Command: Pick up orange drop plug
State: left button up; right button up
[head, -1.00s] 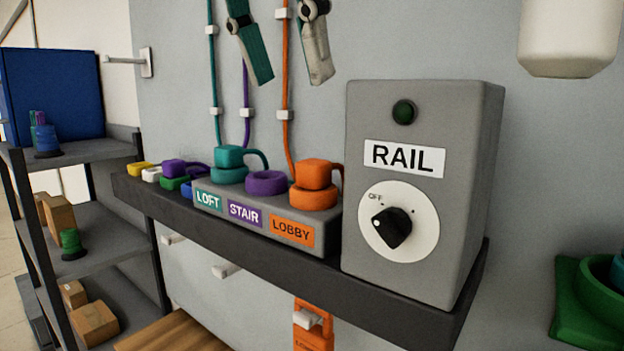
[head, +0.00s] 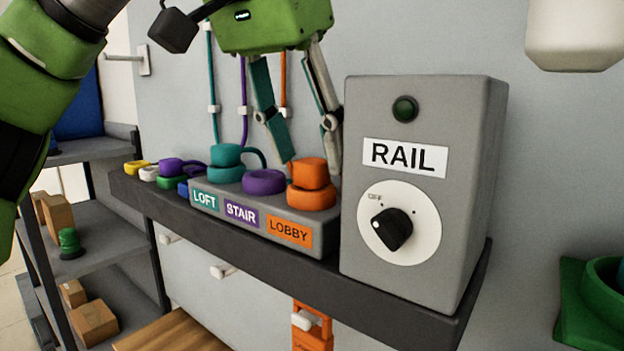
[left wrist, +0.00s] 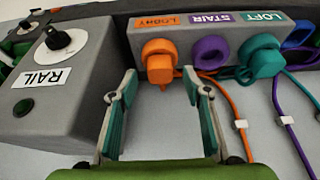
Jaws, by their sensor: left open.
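The orange drop plug (head: 309,172) sits upright on the orange ring (head: 312,198) behind the LOBBY label (head: 289,232). It also shows in the left wrist view (left wrist: 160,70), with its orange cord trailing away. My left gripper (head: 308,158) is open, its two teal-padded fingers reaching down from above with the tips close around the plug's top. In the left wrist view the plug lies between and just beyond the fingertips (left wrist: 159,78), with a gap to each finger. My right gripper is not in view.
The grey RAIL box (head: 420,120) with a black knob stands close right of the plug. The purple ring (head: 264,182) and teal plug (head: 225,156) stand left of it on the same block. A dark shelf (head: 400,302) carries them, with the wall behind.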

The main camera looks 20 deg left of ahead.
aim_at(309, 161)
pick_arm(q)
jog(key=shift+w+f, duration=0.4)
jog(key=shift+f, duration=0.25)
jog(key=shift+s+d, duration=0.1)
jog(key=c, duration=1.2)
jog(key=shift+r, duration=0.15)
jog(key=shift+r, duration=0.55)
notch_tip(309, 161, up, 6)
jog(key=shift+r, duration=1.35)
